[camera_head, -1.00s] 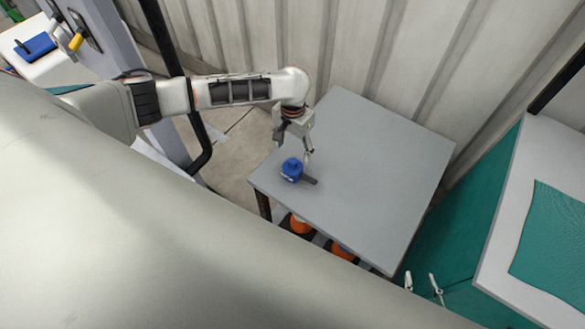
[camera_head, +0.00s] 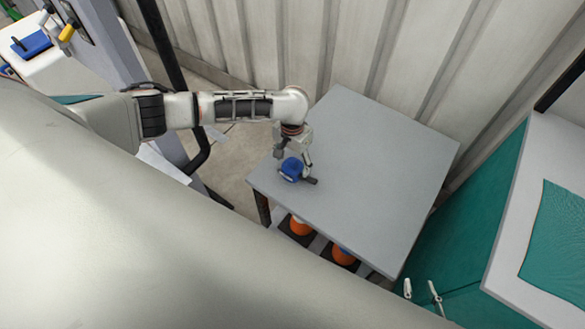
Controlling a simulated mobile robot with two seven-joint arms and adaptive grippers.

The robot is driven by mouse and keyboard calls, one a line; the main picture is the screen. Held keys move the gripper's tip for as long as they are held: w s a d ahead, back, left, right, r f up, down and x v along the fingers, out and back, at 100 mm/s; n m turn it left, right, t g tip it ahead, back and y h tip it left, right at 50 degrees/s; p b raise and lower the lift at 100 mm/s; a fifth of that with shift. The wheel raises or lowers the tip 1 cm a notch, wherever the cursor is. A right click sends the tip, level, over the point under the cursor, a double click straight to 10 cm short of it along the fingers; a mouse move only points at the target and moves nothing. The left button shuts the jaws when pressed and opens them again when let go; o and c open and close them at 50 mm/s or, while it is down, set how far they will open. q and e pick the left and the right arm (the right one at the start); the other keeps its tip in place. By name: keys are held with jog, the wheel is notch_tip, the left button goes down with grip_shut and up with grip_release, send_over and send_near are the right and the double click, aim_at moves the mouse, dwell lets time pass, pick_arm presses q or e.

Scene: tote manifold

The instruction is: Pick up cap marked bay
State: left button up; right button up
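The blue cap (camera_head: 291,170) with a dark grey lever stands near the left corner of the grey table (camera_head: 370,170). Any marking on it is too small to read. My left gripper (camera_head: 295,162) is directly above and around the cap, pointing down. Its fingers are spread, one on the far left side and one on the right by the lever. I cannot tell whether they touch the cap. At the bottom right, two pale fingertips of my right gripper (camera_head: 422,290) show apart, with nothing between them.
Orange objects (camera_head: 301,227) stand on dark bases below the table. A teal cabinet with a white top (camera_head: 520,220) is at the right. A corrugated wall (camera_head: 400,50) runs behind. Another blue object (camera_head: 34,43) lies on a white surface at the far left. Most of the tabletop is clear.

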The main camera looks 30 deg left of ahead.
pick_arm(q)
jog(key=c, duration=1.2)
jog(key=shift+c, duration=0.2)
